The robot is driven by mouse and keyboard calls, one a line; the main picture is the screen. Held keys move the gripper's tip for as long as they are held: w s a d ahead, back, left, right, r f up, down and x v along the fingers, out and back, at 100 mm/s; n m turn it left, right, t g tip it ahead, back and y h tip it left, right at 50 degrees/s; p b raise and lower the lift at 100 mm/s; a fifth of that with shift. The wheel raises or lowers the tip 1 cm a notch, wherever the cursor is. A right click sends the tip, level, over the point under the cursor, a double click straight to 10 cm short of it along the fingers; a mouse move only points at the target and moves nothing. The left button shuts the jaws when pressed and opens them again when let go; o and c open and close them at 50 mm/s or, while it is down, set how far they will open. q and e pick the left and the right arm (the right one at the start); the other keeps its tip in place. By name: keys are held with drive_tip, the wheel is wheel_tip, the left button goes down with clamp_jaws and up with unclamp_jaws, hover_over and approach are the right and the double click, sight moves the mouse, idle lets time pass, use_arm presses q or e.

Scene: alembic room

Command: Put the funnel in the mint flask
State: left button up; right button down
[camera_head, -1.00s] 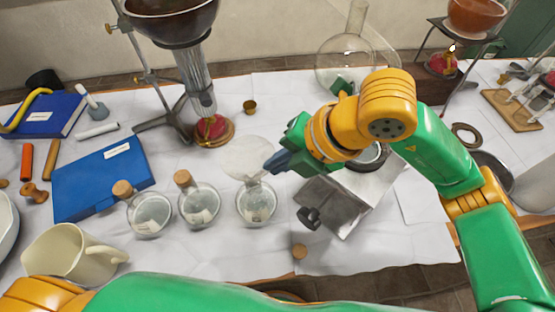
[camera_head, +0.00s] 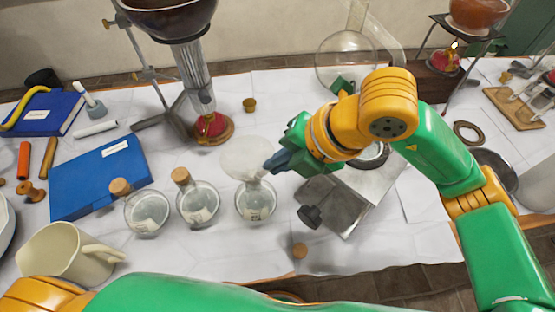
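The funnel (camera_head: 243,160), pale and see-through, is over the uncorked round flask (camera_head: 256,204), the rightmost of three in a row. Its narrow end meets or enters the flask neck; I cannot tell how deep it sits. A mint tint is hard to make out on any flask. The other flasks (camera_head: 147,213) (camera_head: 198,205) have corks. My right gripper (camera_head: 270,165) comes from the right, its dark fingertips at the funnel's right side. The fingers overlap in this view, so their grip is unclear. My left arm crosses the bottom edge; its gripper is out of view.
A cream mug (camera_head: 70,254) and blue book (camera_head: 98,178) are to the left. A grey metal plate with a black knob (camera_head: 310,216) lies right of the flasks, and a loose cork (camera_head: 299,250) in front.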

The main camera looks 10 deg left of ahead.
drive_tip(key=shift+f+b, duration=0.65)
drive_tip(key=shift+b, duration=0.2)
idle(1.5)
drive_tip(key=c, duration=1)
unclamp_jaws()
wheel_tip(320, 180, up, 7)
drive_tip(key=p, duration=0.5)
idle(0.5)
